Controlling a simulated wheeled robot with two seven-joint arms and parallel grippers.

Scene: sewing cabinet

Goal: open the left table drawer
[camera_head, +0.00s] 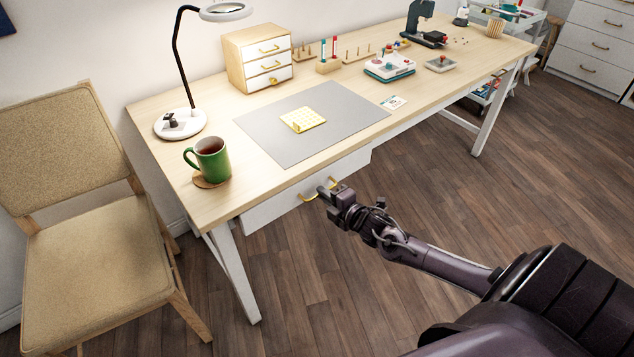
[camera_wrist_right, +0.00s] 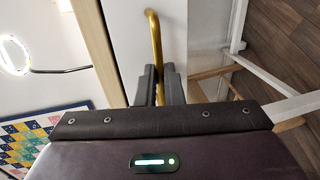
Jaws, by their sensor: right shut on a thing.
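The left table drawer (camera_head: 284,199) has a white front under the near edge of the wooden table (camera_head: 262,193), with a curved gold handle (camera_head: 309,196). The white drawer front (camera_wrist_right: 131,45) is close beside the fingers. I cannot tell whether the drawer stands slightly out from the table. My left gripper is not in view.
On the table are a green mug (camera_head: 213,162), a white lamp (camera_head: 180,124), a grey mat (camera_head: 270,138) with a yellow folded cloth (camera_head: 303,119), and a small drawer box (camera_head: 246,60). A beige chair (camera_head: 95,245) stands at the left. The wooden floor (camera_head: 300,290) before the drawer is clear.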

